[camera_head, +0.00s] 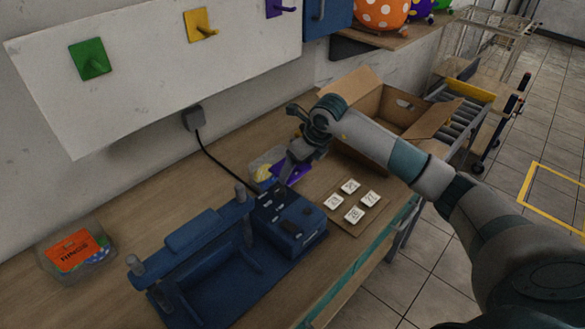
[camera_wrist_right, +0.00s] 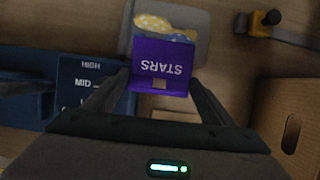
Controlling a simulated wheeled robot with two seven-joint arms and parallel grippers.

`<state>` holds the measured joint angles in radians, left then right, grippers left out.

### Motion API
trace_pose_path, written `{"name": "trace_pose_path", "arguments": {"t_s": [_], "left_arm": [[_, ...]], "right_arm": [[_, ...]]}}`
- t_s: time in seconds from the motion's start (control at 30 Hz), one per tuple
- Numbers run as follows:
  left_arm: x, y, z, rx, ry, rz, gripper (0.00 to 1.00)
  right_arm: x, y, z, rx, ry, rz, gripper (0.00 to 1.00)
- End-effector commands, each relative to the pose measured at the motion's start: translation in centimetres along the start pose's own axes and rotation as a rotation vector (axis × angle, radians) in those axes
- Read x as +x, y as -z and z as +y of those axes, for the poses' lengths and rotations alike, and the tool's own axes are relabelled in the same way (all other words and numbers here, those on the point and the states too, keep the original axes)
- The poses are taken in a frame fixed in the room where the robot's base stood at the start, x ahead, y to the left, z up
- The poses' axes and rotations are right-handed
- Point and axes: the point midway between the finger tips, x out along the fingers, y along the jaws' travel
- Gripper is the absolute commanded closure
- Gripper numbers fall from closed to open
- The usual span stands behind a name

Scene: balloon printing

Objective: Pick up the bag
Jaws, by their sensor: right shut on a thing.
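The bag is a clear packet with a purple STARS label (camera_wrist_right: 160,62) and yellow dotted balloons (camera_wrist_right: 158,24) inside. Its purple label also shows in the head view (camera_head: 293,171), behind the blue machine. My right gripper (camera_head: 287,177) reaches down over the bench from the right and is shut on the bag. In the right wrist view the label sits between the two fingers, upside down. Part of the bag is hidden by the gripper in the head view. My left gripper is not in view.
A blue machine (camera_head: 290,222) stands just in front of the bag. A clear packet with an orange label (camera_head: 73,250) lies far left. Several numbered white tiles (camera_head: 350,187) lie on a brown board. An open cardboard box (camera_head: 378,105) stands behind my right arm. Coloured hooks (camera_head: 92,58) hang above.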

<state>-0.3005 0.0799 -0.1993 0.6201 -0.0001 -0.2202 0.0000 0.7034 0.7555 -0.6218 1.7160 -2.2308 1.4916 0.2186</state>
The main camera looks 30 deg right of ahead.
Motion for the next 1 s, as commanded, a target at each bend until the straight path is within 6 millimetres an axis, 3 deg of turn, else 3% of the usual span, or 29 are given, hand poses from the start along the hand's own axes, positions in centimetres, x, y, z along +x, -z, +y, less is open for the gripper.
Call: {"name": "trace_pose_path", "arguments": {"t_s": [0.27, 0.8, 1.0], "left_arm": [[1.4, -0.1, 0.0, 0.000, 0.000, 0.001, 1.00], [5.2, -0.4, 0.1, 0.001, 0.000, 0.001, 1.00], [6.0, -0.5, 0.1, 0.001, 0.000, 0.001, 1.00]], "right_arm": [[-2.2, -1.0, 0.0, -0.002, 0.002, -0.005, 0.59], [-11.9, -5.0, 0.0, -0.001, 0.002, -0.005, 0.59], [-14.7, -6.2, 0.0, 0.000, 0.001, -0.004, 0.59]]}}
